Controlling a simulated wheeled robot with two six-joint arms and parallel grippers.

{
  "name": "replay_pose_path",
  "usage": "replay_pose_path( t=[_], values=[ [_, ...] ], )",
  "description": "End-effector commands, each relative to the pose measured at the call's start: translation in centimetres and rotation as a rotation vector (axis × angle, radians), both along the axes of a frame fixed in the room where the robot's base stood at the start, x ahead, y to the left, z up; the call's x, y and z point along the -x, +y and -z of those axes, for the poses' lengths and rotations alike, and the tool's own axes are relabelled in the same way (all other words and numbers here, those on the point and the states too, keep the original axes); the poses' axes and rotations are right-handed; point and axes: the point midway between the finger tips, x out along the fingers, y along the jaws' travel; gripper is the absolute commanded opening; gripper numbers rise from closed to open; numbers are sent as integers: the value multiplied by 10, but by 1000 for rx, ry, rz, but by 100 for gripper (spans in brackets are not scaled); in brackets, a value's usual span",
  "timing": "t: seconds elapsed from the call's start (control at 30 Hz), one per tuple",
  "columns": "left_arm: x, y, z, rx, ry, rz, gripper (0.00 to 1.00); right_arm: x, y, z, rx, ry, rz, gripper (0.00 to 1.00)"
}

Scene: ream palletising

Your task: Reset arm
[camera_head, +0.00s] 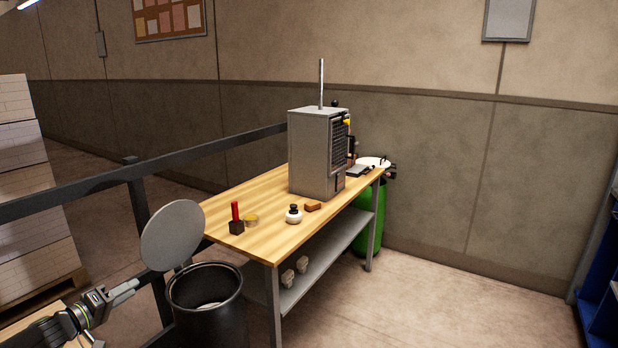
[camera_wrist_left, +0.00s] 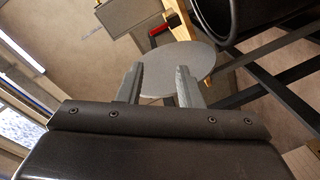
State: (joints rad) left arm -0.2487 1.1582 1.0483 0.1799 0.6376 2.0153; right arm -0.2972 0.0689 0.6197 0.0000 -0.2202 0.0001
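My left gripper (camera_head: 128,288) reaches in from the lower left in the head view, beside the raised round grey lid (camera_head: 172,236) of a black bin (camera_head: 206,312). In the left wrist view the two fingers of the gripper (camera_wrist_left: 159,68) stand apart with nothing between them. The grey lid (camera_wrist_left: 180,62) shows behind the fingertips there; I cannot tell the exact distance. My right gripper is in neither view.
A wooden workbench (camera_head: 262,230) holds a grey cabinet (camera_head: 310,150) and small items. A dark railing (camera_head: 90,185) runs behind the bin. Stacked white reams (camera_head: 25,190) stand at the far left. The floor (camera_head: 440,300) at right is clear.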

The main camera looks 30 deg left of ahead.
Motion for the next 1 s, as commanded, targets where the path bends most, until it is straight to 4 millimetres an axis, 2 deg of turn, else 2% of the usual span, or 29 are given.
replay_pose_path(
  t=[0.17,0.27,0.4,0.6,0.8,1.0],
  values=[
    [1,-32,47,-71,76,-38,33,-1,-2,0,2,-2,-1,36],
    [3,-59,79,-132,142,-59,33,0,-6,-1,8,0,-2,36],
    [13,-113,126,-250,271,-78,33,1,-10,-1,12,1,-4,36],
    [38,-193,171,-431,477,-52,33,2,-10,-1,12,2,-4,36],
    [73,-269,185,-599,680,36,33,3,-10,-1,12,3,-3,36],
    [116,-335,174,-744,870,182,33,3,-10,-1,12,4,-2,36]
  ],
)
